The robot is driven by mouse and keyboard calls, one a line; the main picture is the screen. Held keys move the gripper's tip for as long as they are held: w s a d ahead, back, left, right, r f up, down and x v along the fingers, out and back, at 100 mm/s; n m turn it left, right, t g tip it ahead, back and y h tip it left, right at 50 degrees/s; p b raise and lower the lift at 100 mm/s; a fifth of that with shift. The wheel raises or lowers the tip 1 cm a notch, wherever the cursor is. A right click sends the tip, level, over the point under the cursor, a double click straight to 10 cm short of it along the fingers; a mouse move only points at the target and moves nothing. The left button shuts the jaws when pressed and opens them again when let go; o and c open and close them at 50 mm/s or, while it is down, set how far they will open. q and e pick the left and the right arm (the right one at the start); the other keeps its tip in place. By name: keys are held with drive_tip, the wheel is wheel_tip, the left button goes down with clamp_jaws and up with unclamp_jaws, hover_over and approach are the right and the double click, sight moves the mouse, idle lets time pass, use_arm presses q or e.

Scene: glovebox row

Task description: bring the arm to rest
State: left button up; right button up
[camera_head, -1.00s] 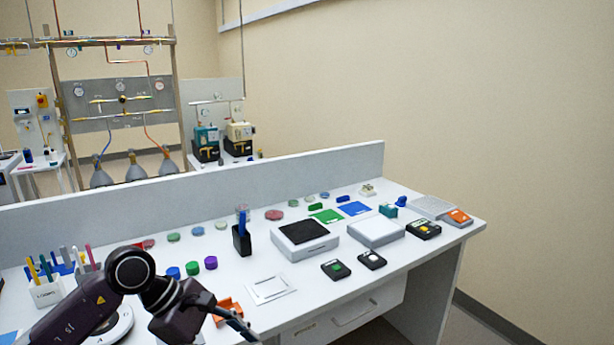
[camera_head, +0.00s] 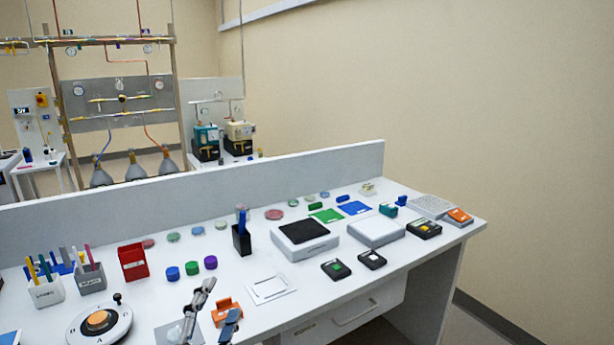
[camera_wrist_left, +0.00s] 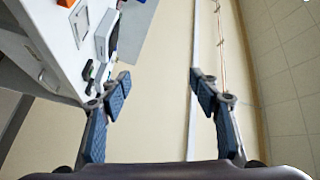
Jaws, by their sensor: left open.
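My left gripper (camera_head: 218,304) shows at the bottom edge of the head view, in front of the bench's near side. Its two fingers are apart, and the rest of the arm is out of the picture. In the left wrist view the gripper (camera_wrist_left: 160,82) is open, with nothing between its blue-padded fingers; wall and floor show beyond them. My right gripper is in neither view.
The white bench (camera_head: 300,265) carries an orange block (camera_head: 226,311) close behind the fingers, a round dial device (camera_head: 98,322), a red box (camera_head: 133,262) and a black-topped scale (camera_head: 304,236). Floor beside the bench's right end is clear.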

use_arm(q)
drive_tip(key=s+a+f+n+g+y, duration=0.2)
drive_tip(key=s+f+n, duration=0.1)
drive_tip(key=f, duration=0.3)
drive_tip(key=s+a+f+n+g+y, duration=0.1)
drive_tip(key=s+a+f+n+g, duration=0.15)
drive_tip(key=f, duration=0.35)
drive_tip(key=s+f+n+g, duration=0.4)
drive_tip(key=s+f+g, duration=0.3)
drive_tip(key=s, duration=0.5)
drive_tip(key=s+f+n+g, duration=0.3)
drive_tip(key=s+f+g, duration=0.1)
drive_tip(key=s+f, duration=0.7)
wheel_tip(320, 180, down, 23)
drive_tip(key=s+g, duration=0.1)
drive_tip(key=s, duration=0.1)
drive_tip(key=s+a+f+g, duration=0.1)
drive_tip(key=s+a+f, duration=0.1)
drive_tip(key=s+f, duration=1.5)
drive_tip(key=shift+s+a+f+h, duration=0.2)
drive_tip(key=shift+s+f+h, duration=0.1)
drive_tip(key=shift+s, duration=0.15)
drive_tip(key=shift+m+g, duration=0.25)
